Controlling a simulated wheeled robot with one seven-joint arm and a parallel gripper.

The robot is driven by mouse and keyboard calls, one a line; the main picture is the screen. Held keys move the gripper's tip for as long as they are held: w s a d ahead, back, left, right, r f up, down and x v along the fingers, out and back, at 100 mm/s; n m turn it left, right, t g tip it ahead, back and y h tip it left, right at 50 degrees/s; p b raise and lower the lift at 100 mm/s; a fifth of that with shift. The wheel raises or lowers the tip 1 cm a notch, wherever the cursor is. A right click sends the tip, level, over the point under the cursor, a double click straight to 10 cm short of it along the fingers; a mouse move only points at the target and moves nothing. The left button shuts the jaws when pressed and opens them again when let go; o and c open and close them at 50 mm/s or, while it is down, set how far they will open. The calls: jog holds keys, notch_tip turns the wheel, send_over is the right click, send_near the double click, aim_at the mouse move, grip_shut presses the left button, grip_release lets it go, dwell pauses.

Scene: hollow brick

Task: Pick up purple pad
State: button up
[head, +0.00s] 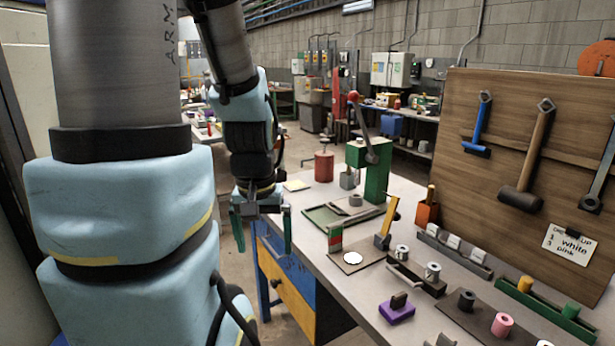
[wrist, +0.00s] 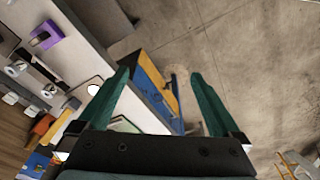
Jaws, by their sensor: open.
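The purple pad (head: 397,311) lies on the workbench near its front edge, with a small dark block-like piece (head: 399,299) on top. In the wrist view the purple pad (wrist: 46,34) is at the upper left, outside the jaws. My gripper (head: 262,228) hangs off the left side of the bench, beside the drawers, well to the left of the pad. Its two green fingers (wrist: 160,82) are spread apart with nothing between them.
The bench (head: 345,290) holds a green press (head: 378,165), a green tray (head: 338,216), a board with a white disc (head: 353,258), and holders with rolls (head: 432,271). A tool board (head: 530,140) rises behind at right. Open floor lies left of the drawers (head: 285,280).

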jog(key=n+g+b, duration=0.2)
jog(key=n+b, duration=0.3)
jog(key=n, duration=0.1)
send_over(400, 294)
jog(key=f, duration=0.5)
jog(key=shift+w+a+f, duration=0.1)
jog(key=shift+a+f, duration=0.1)
jog(key=shift+f, duration=0.15)
jog(key=shift+d+f, duration=0.15)
jog(key=shift+f, duration=0.05)
notch_tip(400, 294, down, 10)
jog(key=shift+f+p, duration=0.2)
jog(key=shift+p, duration=0.35)
jog(key=shift+c, duration=0.2)
jog(key=c, duration=1)
